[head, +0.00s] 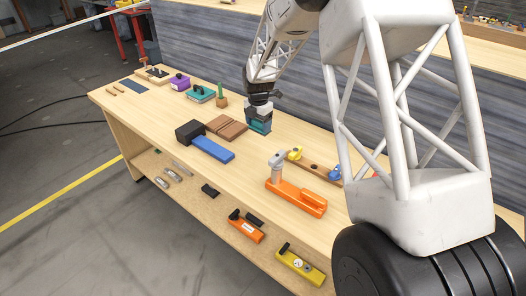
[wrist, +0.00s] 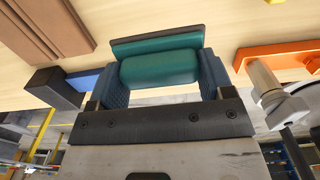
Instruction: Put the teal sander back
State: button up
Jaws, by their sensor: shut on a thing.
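The teal sander (head: 260,127) is in my gripper (head: 259,117), over the back half of the workbench, right of the brown blocks. In the wrist view the sander (wrist: 160,67) shows a rounded teal body with a dark-edged plate beyond it. The blue finger pads of my gripper (wrist: 160,82) are closed on its two sides. I cannot tell whether its underside touches the bench. A similar teal block with a dark top (head: 200,93) stands farther left on the bench, beside a purple one (head: 180,83).
Brown blocks (head: 227,127), a blue-handled black-headed tool (head: 213,149) and an orange tool (head: 296,197) lie around the sander. A small green plant-like item (head: 221,95) stands behind. The lower shelf (head: 205,207) holds orange and yellow tools. Bare bench top lies in front of the sander.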

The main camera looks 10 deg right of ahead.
jog(key=shift+s+d, duration=0.15)
jog(key=shift+d, duration=0.6)
jog(key=shift+f, duration=0.1)
send_over(262, 151)
jog(key=shift+f, duration=3.05)
jog(key=shift+f, duration=1.85)
jog(key=shift+f, duration=0.15)
jog(key=o, duration=0.9)
